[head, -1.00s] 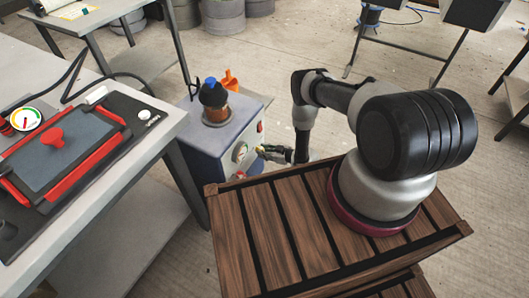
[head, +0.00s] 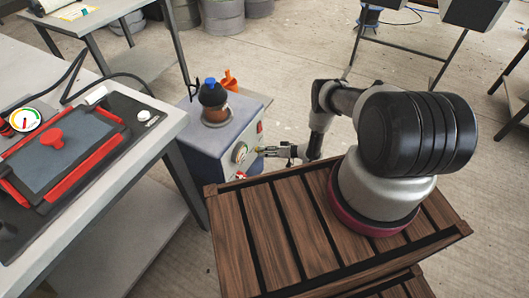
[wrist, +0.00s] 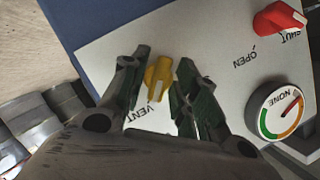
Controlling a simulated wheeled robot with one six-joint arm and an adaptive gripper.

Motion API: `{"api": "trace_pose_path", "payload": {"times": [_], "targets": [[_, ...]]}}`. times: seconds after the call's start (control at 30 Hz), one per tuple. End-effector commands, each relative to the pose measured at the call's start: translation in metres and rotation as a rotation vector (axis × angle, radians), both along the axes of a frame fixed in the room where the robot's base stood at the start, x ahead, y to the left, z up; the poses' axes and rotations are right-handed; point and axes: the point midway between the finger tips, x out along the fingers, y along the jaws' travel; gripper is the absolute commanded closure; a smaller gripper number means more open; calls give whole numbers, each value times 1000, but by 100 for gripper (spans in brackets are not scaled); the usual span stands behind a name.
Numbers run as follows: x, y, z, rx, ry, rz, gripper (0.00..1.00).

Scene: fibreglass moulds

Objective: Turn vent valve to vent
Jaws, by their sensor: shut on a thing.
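The yellow vent valve handle (wrist: 158,78) sits on a pale panel in the wrist view. The fingers of my gripper (wrist: 158,66) are on either side of it, shut on it. The word VENT (wrist: 148,113) is printed just beside the handle, and one end of the handle lies toward it. Part of the panel below is hidden by my gripper. In the head view my gripper (head: 265,151) is at the front face of the blue-grey pump cabinet (head: 207,152), beside its dial; the handle is too small there to read its angle.
A red handle (wrist: 278,18) by the SHUT and OPEN labels and a round gauge (wrist: 280,108) share the panel. A dark bottle-like part (head: 213,95) stands on the cabinet. A workbench (head: 90,200) with a red-framed mould (head: 62,150) is at left.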

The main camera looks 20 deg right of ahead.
Motion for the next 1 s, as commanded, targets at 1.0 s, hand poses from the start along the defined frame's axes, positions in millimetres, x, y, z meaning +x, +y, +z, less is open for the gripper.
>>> {"api": "trace_pose_path", "payload": {"times": [1.0], "targets": [[1, 0, 0, 52, 51, -1, 64]]}}
